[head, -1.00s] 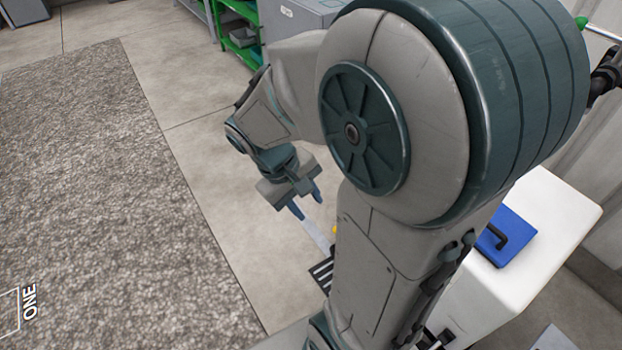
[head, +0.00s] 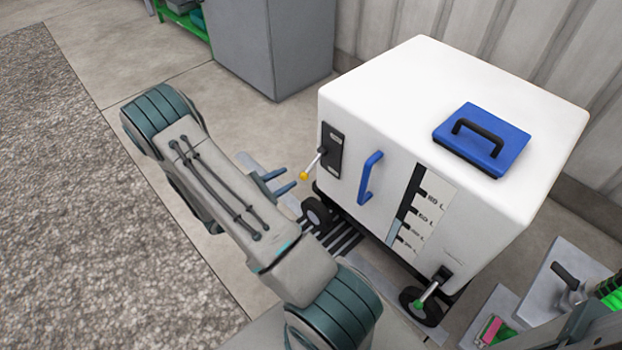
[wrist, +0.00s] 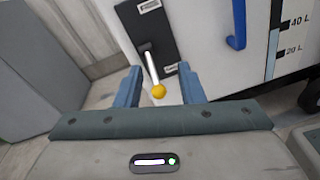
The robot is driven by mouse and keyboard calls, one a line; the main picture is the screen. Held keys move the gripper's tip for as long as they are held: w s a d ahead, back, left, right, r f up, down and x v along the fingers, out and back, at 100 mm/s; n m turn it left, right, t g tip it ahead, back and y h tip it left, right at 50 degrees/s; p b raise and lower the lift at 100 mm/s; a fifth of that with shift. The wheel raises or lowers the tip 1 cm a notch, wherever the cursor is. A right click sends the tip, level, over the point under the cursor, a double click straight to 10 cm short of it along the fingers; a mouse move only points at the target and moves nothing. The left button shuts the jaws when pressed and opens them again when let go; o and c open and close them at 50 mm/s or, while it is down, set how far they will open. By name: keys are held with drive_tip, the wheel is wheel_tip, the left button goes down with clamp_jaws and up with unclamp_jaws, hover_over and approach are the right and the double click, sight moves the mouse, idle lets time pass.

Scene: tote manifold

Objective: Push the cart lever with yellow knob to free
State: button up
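The cart (head: 470,85) is a white box on wheels in the right half of the head view. Its lever with the yellow knob (head: 303,176) sticks out from a black plate (head: 332,150) on the cart's front face, at the left end. In the wrist view the lever (wrist: 151,68) slants down from the plate to its yellow knob (wrist: 158,91). My gripper (head: 289,180) is open, with blue fingers pointing at the cart, just left of the knob. In the wrist view the knob appears between the two fingers of my gripper (wrist: 160,84). I cannot tell whether they touch it.
A blue handle (head: 369,178) and a level scale (head: 415,215) are right of the lever. A green-tipped lever (head: 430,293) is at the cart's lower right. A grey cabinet (head: 272,50) stands behind. Open floor and a grey mat (head: 60,180) lie left.

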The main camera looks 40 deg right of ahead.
sight(305, 173)
wheel_tip(305, 173, down, 8)
drive_tip(key=w+n+t+b, duration=0.1)
drive_tip(key=n+t+b, duration=0.1)
drive_tip(key=n+t, duration=0.1)
drive_tip(key=w+d+b, duration=0.1)
drive_tip(key=d, duration=0.3)
drive_tip(key=d+b, duration=0.1)
drive_tip(key=d, duration=0.3)
drive_tip(key=w+d+b, duration=0.1)
drive_tip(key=d, duration=0.3)
drive_tip(key=shift+w+d+f, duration=0.1)
drive_tip(key=shift+w+d, duration=0.05)
drive_tip(key=shift+w, duration=0.2)
drive_tip(key=shift+w+d, duration=0.15)
drive_tip(key=shift+d, duration=0.45)
drive_tip(key=shift+a, duration=0.1)
clamp_jaws()
